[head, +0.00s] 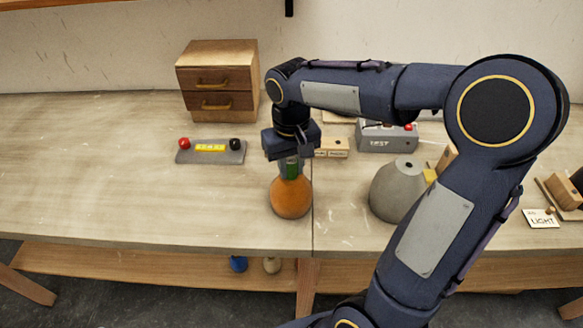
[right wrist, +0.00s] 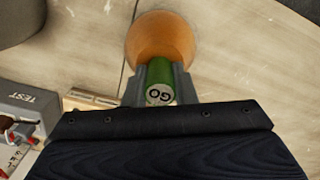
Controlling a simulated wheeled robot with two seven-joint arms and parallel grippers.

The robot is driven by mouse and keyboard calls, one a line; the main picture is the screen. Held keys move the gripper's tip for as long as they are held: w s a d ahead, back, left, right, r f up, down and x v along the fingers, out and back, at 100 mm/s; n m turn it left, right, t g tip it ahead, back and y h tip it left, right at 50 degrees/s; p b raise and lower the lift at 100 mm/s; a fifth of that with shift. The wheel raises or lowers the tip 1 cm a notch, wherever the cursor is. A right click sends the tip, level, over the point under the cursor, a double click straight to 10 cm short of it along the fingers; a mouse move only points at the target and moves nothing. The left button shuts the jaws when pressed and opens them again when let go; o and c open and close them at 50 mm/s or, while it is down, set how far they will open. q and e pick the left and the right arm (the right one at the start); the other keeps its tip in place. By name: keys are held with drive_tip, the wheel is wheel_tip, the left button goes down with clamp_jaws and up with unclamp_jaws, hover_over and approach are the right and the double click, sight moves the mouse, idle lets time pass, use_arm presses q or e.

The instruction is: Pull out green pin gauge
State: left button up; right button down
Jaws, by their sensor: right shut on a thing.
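The green pin gauge (right wrist: 160,82) has "GO" on its end and stands at the top of an orange rounded body (right wrist: 160,38). In the head view the green gauge (head: 290,168) shows just above the orange body (head: 290,196), which rests on the table. My right gripper (right wrist: 160,88) points down and is shut on the green gauge, one finger on each side. In the head view the right gripper (head: 291,158) covers the gauge's upper part. The gauge's lower end is hidden, so I cannot tell how deep it sits. My left gripper is not in view.
A grey cone-shaped shade (head: 395,190) stands right of the orange body. A grey TEST box (head: 388,138) is behind it. A grey block with red and black knobs (head: 211,152) and a wooden drawer box (head: 217,80) stand left. The table's left front is clear.

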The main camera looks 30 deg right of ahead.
drive_tip(key=shift+r+p, duration=0.6)
drive_tip(key=shift+r, duration=0.05)
idle(0.5)
drive_tip(key=shift+r+p, duration=2.8)
drive_tip(key=shift+r, duration=0.4)
